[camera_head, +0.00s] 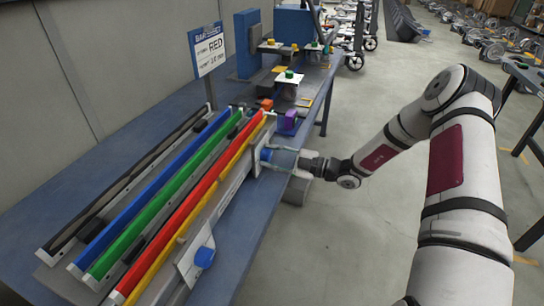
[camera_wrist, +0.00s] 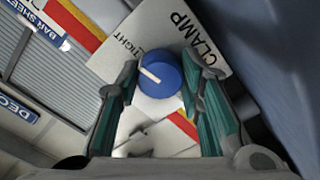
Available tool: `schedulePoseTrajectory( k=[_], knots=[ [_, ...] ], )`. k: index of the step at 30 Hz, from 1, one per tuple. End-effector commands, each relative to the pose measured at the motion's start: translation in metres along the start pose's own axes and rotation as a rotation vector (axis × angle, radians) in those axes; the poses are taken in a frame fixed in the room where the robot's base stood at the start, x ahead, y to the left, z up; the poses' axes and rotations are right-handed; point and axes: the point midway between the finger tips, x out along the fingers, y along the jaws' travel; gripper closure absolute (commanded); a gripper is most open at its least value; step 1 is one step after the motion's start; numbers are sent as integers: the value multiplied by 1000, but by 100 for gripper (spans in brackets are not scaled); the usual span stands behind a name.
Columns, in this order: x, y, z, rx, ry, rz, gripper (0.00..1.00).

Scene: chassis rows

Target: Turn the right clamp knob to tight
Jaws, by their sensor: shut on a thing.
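The blue clamp knob (camera_wrist: 160,75) has a white pointer line. It sits on a white plate (camera_wrist: 118,62) lettered CLAMP and TIGHT. The pointer aims to the upper left of the picture, roughly toward the side where TIGHT is printed; its exact alignment is unclear. My gripper (camera_wrist: 160,80) has a green-padded finger on either side of the knob and is shut on it. In the head view, the same knob (camera_head: 266,154) is at the far end of the rail on the bench's front side, with my gripper (camera_head: 273,156) reaching it from the right.
A second blue knob (camera_head: 204,257) is on the near clamp plate. Black, blue, green, red and yellow bars lie along the blue bench (camera_head: 150,140). A purple block (camera_head: 288,121) lies just beyond my gripper.

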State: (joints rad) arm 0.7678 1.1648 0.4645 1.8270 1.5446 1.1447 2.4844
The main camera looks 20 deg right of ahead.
Motion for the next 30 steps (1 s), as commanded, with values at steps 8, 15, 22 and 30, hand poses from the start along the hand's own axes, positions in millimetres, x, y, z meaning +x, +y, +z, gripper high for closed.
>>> schedulePoseTrajectory(
  k=[8,15,22,30],
  knots=[
    [-1,-1,1,103,-4,-2,94],
    [-1,-1,1,128,-4,-2,94],
    [-1,-1,2,128,-5,-2,94],
    [-1,-1,1,127,-3,-1,46]
  ],
)
